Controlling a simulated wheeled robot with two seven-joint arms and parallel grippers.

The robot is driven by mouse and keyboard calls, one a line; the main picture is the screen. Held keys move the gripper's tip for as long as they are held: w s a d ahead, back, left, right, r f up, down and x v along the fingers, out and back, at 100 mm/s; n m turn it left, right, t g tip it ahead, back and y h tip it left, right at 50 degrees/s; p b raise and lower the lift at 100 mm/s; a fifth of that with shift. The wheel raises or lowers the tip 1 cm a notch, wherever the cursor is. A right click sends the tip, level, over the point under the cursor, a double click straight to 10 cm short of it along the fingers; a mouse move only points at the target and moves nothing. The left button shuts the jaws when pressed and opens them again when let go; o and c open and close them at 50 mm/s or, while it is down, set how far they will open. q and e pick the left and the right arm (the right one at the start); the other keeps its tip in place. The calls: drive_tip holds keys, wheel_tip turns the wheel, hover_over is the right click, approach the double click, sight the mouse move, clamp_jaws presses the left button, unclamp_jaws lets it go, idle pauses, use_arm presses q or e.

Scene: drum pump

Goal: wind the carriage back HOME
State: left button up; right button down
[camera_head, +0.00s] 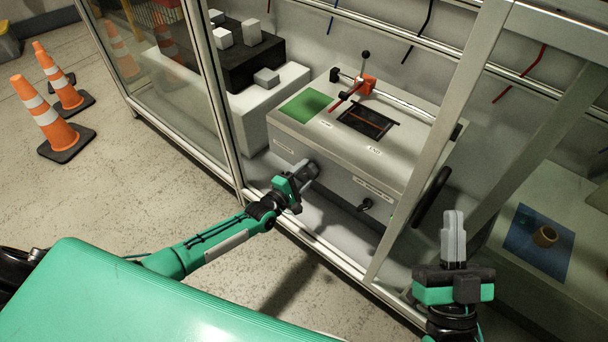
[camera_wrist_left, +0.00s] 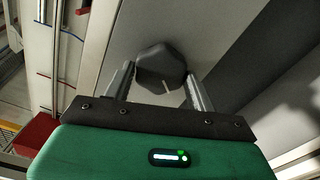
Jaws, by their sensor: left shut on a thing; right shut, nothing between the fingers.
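The carriage (camera_head: 366,86), an orange-red block with a red pointer, sits on a metal rail above the pale machine box (camera_head: 410,122). The pointer tip is near the right edge of the green pad (camera_head: 306,105); a dark slotted window (camera_head: 368,121) lies to its right. My left gripper (camera_head: 305,174) is at the box's front face. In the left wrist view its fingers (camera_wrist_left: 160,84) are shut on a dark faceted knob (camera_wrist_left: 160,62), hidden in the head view. My right gripper (camera_head: 453,222) is shut and empty, pointing up in front of the frame.
Another small black knob (camera_head: 365,204) is on the box front, and a dark handwheel (camera_head: 431,198) on its right end. Cabinet posts (camera_head: 440,145) stand close to both arms. A blue mat (camera_head: 537,243) with a tan ring lies right. Cones (camera_head: 50,122) stand left.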

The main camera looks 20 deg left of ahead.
use_arm(q)
drive_tip(key=o, duration=1)
drive_tip(key=shift+s+a, duration=0.25)
drive_tip(key=shift+s, duration=0.25)
drive_tip(key=p+v, duration=0.2)
drive_tip(key=v, duration=1)
drive_tip(key=shift+s+f, duration=0.1)
drive_tip(key=shift+s, duration=0.25)
use_arm(e)
drive_tip(key=s+a+f+g, duration=0.1)
drive_tip(key=a+f+g, duration=0.2)
drive_tip(key=f+g, duration=0.4)
wheel_tip(320, 180, down, 4)
drive_tip(key=shift+a, duration=0.1)
